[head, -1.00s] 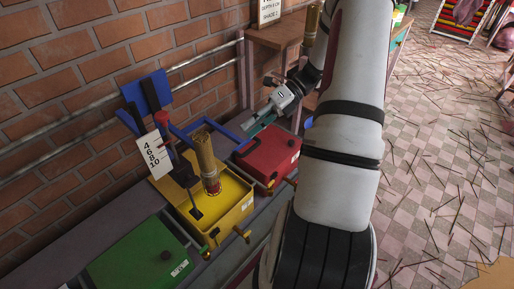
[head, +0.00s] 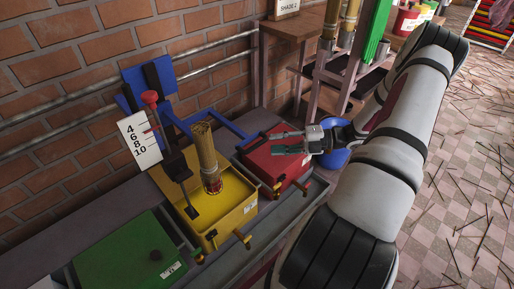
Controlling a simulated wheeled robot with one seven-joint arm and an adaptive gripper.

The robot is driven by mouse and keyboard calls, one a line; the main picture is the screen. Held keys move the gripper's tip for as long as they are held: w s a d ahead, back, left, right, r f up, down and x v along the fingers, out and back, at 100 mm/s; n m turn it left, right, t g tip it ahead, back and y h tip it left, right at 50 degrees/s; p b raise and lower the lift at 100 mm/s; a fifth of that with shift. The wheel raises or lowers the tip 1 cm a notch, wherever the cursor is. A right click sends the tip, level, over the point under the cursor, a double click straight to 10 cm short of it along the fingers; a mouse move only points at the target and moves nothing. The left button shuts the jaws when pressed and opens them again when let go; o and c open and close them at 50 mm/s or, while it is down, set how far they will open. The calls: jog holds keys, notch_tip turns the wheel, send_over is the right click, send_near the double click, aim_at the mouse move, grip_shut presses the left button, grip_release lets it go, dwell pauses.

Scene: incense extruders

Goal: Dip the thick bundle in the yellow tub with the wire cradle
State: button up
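The thick bundle (head: 206,150) of tan sticks stands nearly upright, leaning slightly, in the yellow tub (head: 240,218). Its lower end, with a red band, is in the yellow liquid. A dark upright mechanism with a red knob (head: 150,97) and a small dark plate (head: 192,212) stands at the tub's left. I cannot clearly make out the wire cradle around the bundle's foot. My gripper (head: 286,143) is to the right of the bundle, above the red tub. Its two teal fingers are apart, point left, and hold nothing visible.
A red lidded tub (head: 283,163) is right of the yellow one, and a green lidded tub (head: 130,250) is left. A white depth scale (head: 140,139) and blue bars stand behind. Brick wall behind.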

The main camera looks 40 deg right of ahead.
aim_at(257, 145)
jog(key=b+x, duration=0.2)
jog(key=x, duration=0.5)
jog(key=shift+a, duration=0.1)
jog(key=shift+c, duration=0.5)
grip_shut()
